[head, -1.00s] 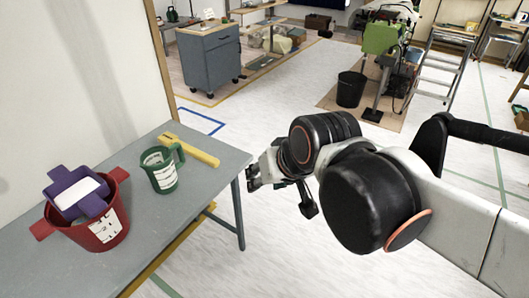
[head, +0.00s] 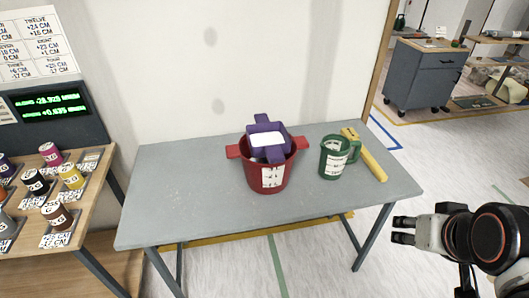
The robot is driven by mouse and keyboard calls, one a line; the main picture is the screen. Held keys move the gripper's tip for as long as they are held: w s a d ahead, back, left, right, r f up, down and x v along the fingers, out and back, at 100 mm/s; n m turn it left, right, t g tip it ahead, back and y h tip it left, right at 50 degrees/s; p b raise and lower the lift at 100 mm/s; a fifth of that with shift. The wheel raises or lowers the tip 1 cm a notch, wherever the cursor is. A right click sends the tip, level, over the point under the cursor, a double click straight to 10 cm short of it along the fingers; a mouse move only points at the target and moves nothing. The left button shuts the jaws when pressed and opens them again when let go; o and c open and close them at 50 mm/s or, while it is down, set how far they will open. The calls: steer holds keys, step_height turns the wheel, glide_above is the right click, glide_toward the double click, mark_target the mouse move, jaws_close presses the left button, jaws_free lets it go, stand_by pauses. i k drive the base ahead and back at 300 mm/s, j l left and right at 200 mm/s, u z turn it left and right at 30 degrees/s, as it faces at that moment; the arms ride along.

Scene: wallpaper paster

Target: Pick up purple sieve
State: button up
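The purple sieve (head: 264,127) is a square-bodied piece with tabs sticking out and a white inside. It rests in the top of a red bucket (head: 268,178) with side handles and a white label, near the middle of the grey table (head: 180,190). My gripper (head: 402,230) is at the lower right, off the table's right edge and well apart from the sieve. Its two fingers point left with a small gap between them, and nothing shows between them. The sieve's lower part is hidden inside the bucket.
A green jug (head: 333,160) stands right of the bucket, beside a yellow bar-like tool (head: 366,157). A wall (head: 250,50) rises behind the table. At left, a wooden table (head: 90,205) holds several small paint pots. The grey table's left and front are clear.

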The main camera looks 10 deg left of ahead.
mark_target(271, 140)
steer(key=j+u, duration=0.1)
steer(key=u, duration=0.75)
steer(key=i, duration=0.6)
